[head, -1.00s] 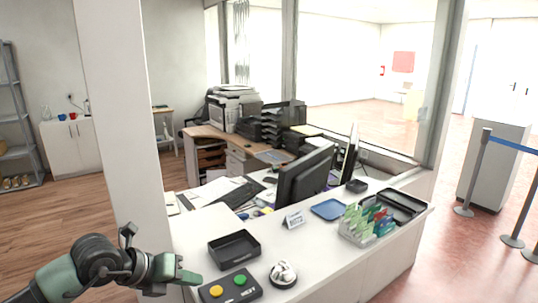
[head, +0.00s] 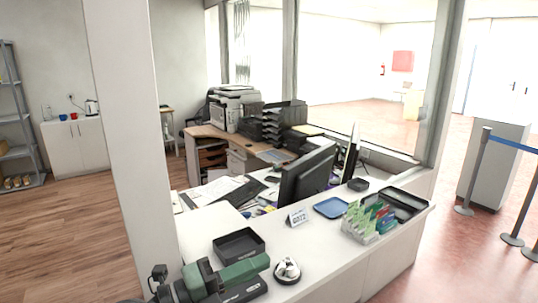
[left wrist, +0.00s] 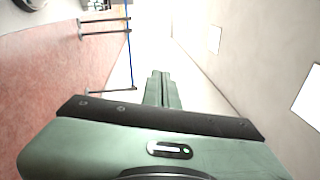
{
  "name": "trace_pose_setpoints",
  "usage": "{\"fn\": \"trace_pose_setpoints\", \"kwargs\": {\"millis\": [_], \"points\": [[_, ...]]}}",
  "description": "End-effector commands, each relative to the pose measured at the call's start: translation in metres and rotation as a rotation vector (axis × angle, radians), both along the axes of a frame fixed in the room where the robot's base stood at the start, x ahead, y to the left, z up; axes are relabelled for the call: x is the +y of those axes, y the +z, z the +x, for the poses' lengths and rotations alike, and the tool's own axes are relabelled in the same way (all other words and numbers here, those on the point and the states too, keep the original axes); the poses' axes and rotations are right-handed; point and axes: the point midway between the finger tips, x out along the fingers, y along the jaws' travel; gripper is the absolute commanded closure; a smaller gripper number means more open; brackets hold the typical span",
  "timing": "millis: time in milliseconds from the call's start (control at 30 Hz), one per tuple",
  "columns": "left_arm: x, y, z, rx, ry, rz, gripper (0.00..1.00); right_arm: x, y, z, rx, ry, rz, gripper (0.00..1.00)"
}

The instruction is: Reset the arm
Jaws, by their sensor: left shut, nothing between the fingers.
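My left gripper (head: 262,262) is in the head view at the bottom, over the near end of the white counter. It is shut and empty, with its fingers pointing right toward the silver bell (head: 287,269). It covers most of the dark button box, so the buttons are hidden. In the left wrist view the shut fingers (left wrist: 160,76) point away from the camera, with nothing between them. My right gripper is not in view.
A black tray (head: 239,246) sits just behind the gripper. A blue tray (head: 331,207), a sign (head: 297,218) and a leaflet holder (head: 366,222) stand farther along the counter. A white pillar (head: 128,120) rises at the left.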

Motion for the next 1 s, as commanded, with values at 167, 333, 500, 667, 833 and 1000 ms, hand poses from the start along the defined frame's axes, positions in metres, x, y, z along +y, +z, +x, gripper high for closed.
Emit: {"fn": "trace_pose_setpoints", "kwargs": {"millis": [167, 333, 500, 667, 833, 1000], "points": [[0.057, 0.030, 0.012, 0.230, 0.317, -0.616, 1.00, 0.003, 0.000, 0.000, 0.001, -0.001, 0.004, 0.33], [0.149, -0.053, 0.014, 0.604, 0.772, -0.963, 1.00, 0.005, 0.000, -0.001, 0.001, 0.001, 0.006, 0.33], [0.194, -0.163, -0.037, 0.991, 1.141, -1.056, 1.00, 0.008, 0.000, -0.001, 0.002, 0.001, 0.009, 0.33], [0.202, -0.238, -0.105, 1.308, 1.376, -1.025, 1.00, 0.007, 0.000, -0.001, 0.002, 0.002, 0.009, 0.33], [0.196, -0.280, -0.166, 1.549, 1.516, -0.956, 1.00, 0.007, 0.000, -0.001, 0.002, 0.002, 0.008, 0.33], [0.187, -0.302, -0.219, 1.744, 1.602, -0.876, 1.00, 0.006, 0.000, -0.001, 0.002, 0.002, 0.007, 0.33]]}}
